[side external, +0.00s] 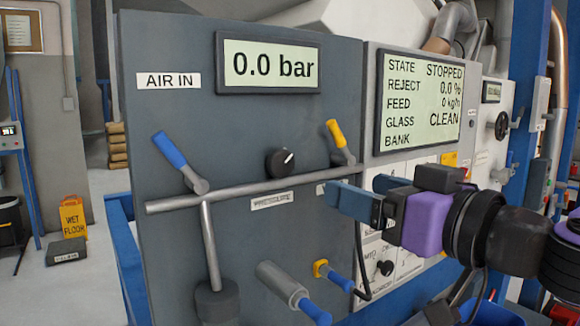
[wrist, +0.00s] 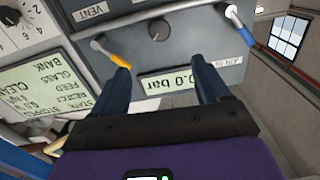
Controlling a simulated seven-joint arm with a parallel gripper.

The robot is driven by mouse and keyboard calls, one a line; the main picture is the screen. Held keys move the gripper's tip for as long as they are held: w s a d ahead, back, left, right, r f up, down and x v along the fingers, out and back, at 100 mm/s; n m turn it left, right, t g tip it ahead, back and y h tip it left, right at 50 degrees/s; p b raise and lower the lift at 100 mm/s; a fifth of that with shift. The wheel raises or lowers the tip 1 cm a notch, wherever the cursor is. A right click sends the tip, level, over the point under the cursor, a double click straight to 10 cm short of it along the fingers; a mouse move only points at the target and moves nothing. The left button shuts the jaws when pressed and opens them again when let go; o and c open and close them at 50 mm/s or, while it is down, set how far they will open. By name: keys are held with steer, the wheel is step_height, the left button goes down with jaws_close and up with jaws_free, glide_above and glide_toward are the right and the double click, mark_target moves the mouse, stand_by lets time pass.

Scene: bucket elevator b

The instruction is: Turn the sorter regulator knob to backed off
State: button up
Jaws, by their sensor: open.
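A black round knob (side external: 281,161) with a white pointer mark sits on the grey panel, below the 0.0 bar display and above the grey pipe. Its mark points to the upper right in the side view. The label (side external: 272,201) below it is too blurred to read surely. The knob also shows at the top of the wrist view (wrist: 158,30), beyond the fingertips and roughly midway between them. My gripper (side external: 352,192) has blue fingers, open and empty, to the right of the knob and apart from it. In the wrist view the open fingers (wrist: 163,75) frame the display.
A yellow-handled valve (side external: 336,137) is right of the knob, near my fingers. A blue-handled valve (side external: 171,151) is to its left. The grey pipe (side external: 250,190) runs just below the knob.

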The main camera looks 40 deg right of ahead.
mark_target(284, 165)
steer(key=w, duration=1.6)
steer(key=shift+w, duration=0.15)
steer(key=c, duration=1)
